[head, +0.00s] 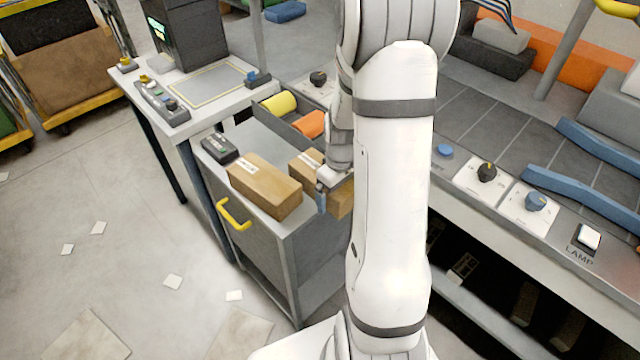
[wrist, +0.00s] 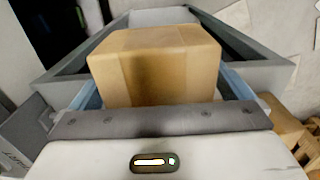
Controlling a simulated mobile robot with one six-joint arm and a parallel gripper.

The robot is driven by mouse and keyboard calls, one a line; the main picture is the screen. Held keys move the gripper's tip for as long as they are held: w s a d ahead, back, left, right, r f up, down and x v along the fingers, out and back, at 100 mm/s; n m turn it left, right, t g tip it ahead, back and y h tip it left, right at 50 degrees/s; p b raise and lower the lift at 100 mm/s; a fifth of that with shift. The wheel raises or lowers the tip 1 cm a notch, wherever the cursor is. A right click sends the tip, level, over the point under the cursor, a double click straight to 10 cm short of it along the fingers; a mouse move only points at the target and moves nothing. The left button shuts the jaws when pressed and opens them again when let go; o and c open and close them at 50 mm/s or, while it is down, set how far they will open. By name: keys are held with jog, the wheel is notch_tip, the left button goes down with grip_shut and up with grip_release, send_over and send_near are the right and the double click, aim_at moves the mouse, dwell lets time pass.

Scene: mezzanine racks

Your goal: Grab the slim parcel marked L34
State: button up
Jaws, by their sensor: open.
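A brown parcel (head: 304,170) with a white label lies on the grey cabinet top, partly hidden by my arm. My gripper (head: 322,195) is down at this parcel. In the wrist view the brown parcel (wrist: 155,62) sits between the blue fingers of my open gripper (wrist: 160,85), one on each side; I cannot tell whether they touch it. A second, longer brown parcel (head: 265,188) with a white label lies just left of it. The labels are too small to read, so I cannot tell which parcel is L34.
The parcels stand on a grey cabinet (head: 285,240) with a yellow handle (head: 234,213). A dark device (head: 219,149) sits at its left corner. Behind is a dark tray (head: 290,135) with yellow and orange rolls. A conveyor bench with knobs (head: 487,172) stands to the right.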

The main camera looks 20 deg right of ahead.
jog(key=c, duration=1.3)
jog(key=shift+c, duration=0.2)
jog(key=shift+r, duration=0.15)
